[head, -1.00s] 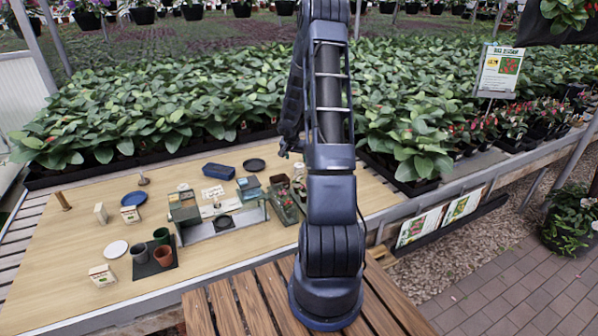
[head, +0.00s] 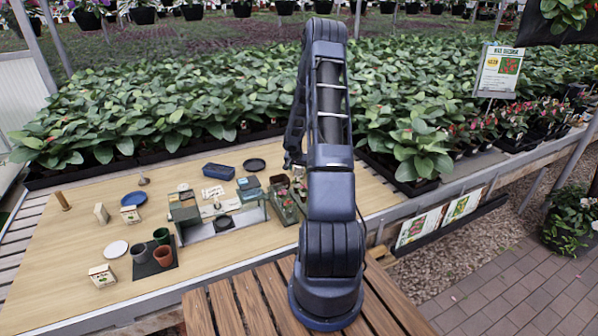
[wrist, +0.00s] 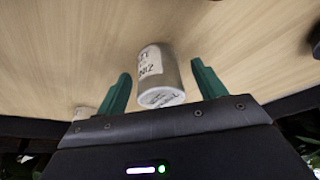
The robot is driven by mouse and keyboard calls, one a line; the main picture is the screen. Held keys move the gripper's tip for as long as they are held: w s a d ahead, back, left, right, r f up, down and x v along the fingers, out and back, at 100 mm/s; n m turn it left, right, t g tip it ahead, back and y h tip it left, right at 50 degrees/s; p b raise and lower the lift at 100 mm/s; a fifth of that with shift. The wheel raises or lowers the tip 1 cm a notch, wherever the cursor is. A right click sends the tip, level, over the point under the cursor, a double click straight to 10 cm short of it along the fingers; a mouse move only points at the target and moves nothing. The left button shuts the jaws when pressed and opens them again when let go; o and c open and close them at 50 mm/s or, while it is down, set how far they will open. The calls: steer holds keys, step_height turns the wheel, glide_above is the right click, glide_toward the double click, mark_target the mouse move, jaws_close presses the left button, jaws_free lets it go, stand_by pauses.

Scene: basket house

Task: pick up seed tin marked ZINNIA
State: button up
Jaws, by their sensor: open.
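A grey metal tin (wrist: 172,72) with a white label shows in the wrist view. The dark lettering on its label is too small and blurred to read surely. My gripper (wrist: 160,70) has its two green fingers apart, one on each side of the tin, with gaps visible and no clear contact. In the head view my gripper (head: 292,160) is low over the right part of the table, mostly hidden by my arm. The tin there is too small and hidden to make out surely.
The wooden table (head: 75,265) carries an open display unit (head: 210,228) and planters left of my arm. A dark plate (head: 254,164) and blue tray (head: 218,171) lie behind. Pots, small boxes and plates stand left. Dense plants (head: 170,110) line the back edge.

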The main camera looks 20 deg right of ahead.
steer(key=shift+f, duration=0.2)
steer(key=c, duration=1.1)
steer(key=shift+d+r, duration=0.1)
steer(key=shift+r, duration=0.05)
